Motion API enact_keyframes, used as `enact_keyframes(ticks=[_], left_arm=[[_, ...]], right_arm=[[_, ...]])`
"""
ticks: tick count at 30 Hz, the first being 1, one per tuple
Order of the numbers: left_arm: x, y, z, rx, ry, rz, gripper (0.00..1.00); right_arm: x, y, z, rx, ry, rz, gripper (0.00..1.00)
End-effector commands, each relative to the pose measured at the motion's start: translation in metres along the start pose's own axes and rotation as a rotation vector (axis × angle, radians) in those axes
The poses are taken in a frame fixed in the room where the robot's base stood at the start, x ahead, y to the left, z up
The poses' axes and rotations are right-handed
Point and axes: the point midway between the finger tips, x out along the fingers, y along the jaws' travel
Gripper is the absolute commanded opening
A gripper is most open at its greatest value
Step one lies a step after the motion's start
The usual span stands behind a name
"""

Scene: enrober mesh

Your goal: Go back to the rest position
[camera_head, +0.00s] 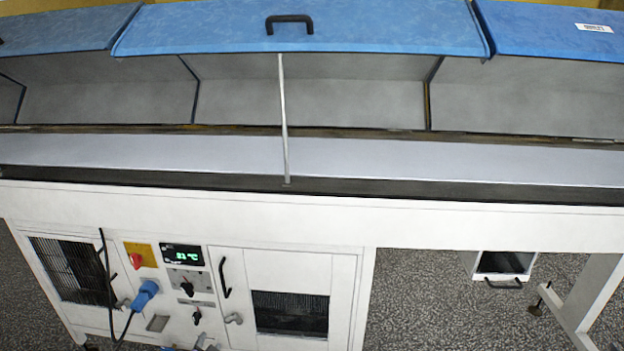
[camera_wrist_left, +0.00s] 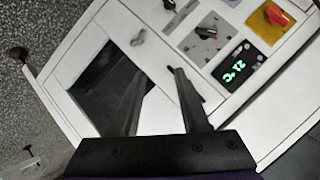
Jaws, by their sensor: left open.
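My left gripper (camera_wrist_left: 160,82) shows in the left wrist view with its two dark fingers apart and nothing between them. It faces the white front panel of the machine (camera_wrist_left: 164,112). In the head view only a small part of what looks like my left gripper (camera_head: 205,344) shows at the bottom edge, low in front of the machine cabinet (camera_head: 300,262). My right gripper is in neither view.
The long machine has raised blue lids (camera_head: 380,30) over a pale belt (camera_head: 400,163), with a thin rod (camera_head: 283,120) standing upright. A blue plug (camera_head: 146,292), red knob (camera_head: 136,261), green display (camera_head: 182,255) and door handles jut from or mark the front.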

Motion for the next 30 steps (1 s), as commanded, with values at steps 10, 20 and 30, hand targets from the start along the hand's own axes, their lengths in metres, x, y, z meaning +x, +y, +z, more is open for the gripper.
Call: enact_keyframes(ticks=[10,20,30], left_arm=[[-0.143,0.044,0.040,-0.356,-0.271,0.216,0.45],[-0.242,0.100,0.086,-0.569,-0.482,0.370,0.45],[-0.301,0.092,0.078,-0.630,-0.546,0.415,0.45]], right_arm=[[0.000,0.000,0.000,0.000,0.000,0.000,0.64],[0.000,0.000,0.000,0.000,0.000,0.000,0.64],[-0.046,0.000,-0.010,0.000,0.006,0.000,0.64]])
